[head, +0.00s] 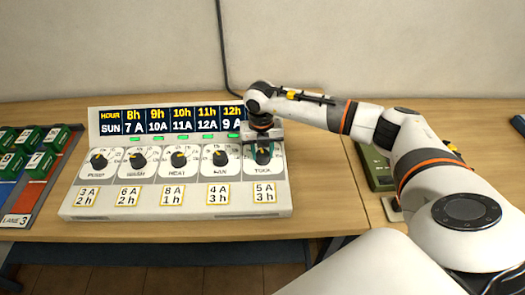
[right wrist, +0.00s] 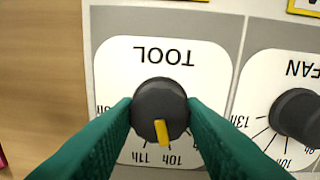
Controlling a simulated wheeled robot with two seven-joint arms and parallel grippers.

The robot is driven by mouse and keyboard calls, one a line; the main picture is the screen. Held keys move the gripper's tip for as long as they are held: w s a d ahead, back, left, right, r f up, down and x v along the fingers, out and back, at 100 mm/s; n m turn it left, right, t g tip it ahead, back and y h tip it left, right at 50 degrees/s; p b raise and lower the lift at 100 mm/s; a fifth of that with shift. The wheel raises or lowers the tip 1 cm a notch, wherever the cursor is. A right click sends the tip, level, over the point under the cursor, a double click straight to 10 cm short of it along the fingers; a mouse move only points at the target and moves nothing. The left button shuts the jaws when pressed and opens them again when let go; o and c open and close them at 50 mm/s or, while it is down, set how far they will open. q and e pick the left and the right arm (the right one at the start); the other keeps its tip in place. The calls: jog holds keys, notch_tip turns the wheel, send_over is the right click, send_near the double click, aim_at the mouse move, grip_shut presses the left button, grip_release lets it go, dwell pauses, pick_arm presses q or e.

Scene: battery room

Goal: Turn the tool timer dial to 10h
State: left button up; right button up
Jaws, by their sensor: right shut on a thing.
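The tool timer dial (right wrist: 160,104) is a dark round knob with a yellow pointer on a white plate marked TOOL. In the right wrist view, which is upside down, the pointer aims between the 11h and 10h marks. My right gripper (right wrist: 160,120) is shut on the dial, one green finger on each side. In the head view my right gripper (head: 263,152) comes down over the rightmost dial of the white timer panel (head: 180,213) and partly hides it. My left gripper is not in view.
The fan dial (right wrist: 297,114) stands beside the tool dial, and several similar dials run left along the panel. An hour display (head: 170,121) stands behind them. A rack with green blocks (head: 40,163) is at the left. Bare table lies right of the panel.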

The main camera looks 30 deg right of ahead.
aim_at(261, 153)
jog(key=shift+r, duration=0.1)
jog(key=o, duration=1)
notch_tip(261, 153, up, 12)
jog(key=b, duration=0.3)
jog(key=shift+a, duration=0.15)
